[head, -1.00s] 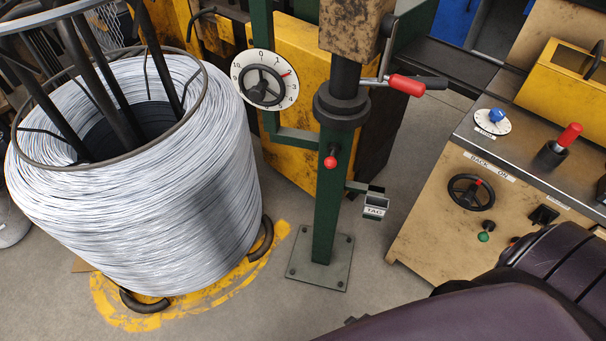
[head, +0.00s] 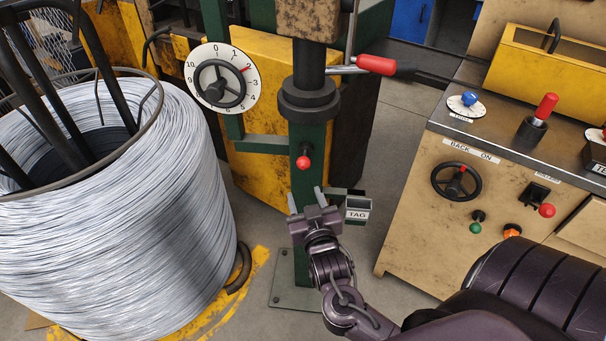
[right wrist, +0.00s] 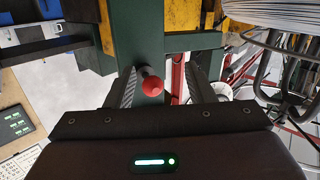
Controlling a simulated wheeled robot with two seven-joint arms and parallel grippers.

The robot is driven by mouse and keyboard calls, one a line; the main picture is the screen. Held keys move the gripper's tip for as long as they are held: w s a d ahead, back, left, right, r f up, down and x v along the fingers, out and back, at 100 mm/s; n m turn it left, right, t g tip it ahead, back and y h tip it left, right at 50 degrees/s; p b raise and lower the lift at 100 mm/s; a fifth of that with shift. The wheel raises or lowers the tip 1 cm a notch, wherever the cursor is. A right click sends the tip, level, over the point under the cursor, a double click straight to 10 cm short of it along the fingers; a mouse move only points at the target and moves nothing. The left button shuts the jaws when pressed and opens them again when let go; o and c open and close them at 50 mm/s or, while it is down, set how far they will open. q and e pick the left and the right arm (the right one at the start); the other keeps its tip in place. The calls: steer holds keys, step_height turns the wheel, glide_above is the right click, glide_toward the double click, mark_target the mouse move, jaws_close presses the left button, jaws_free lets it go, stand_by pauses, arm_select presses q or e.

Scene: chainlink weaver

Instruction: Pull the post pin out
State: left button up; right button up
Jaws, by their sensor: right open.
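The post pin (head: 303,162) has a round red knob and sticks out of the front of the green post (head: 302,248), below the black collar. My right gripper (head: 305,199) is in front of the post, a little below the knob in the head view, with its jaws open and empty. In the right wrist view the pin's red knob (right wrist: 152,86) shows between the two open fingers (right wrist: 161,82), closer to the left one. I cannot tell how far ahead of the fingertips it is. My left gripper is out of view.
A small TAG box (head: 357,210) sits just right of my right gripper. A crank with a red handle (head: 376,65) and a numbered dial (head: 222,78) are above. A large wire coil (head: 150,200) stands left, a control console (head: 420,215) right.

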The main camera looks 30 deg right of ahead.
mark_target(305, 167)
steer(key=shift+m+t+h, duration=0.5)
steer(key=shift+m, duration=0.2)
steer(key=r, duration=0.2)
steer(key=d+r, duration=0.1)
steer(key=r, duration=0.2)
steer(key=shift+s, duration=0.1)
steer(key=x, duration=0.7)
steer(key=shift+f, duration=0.15)
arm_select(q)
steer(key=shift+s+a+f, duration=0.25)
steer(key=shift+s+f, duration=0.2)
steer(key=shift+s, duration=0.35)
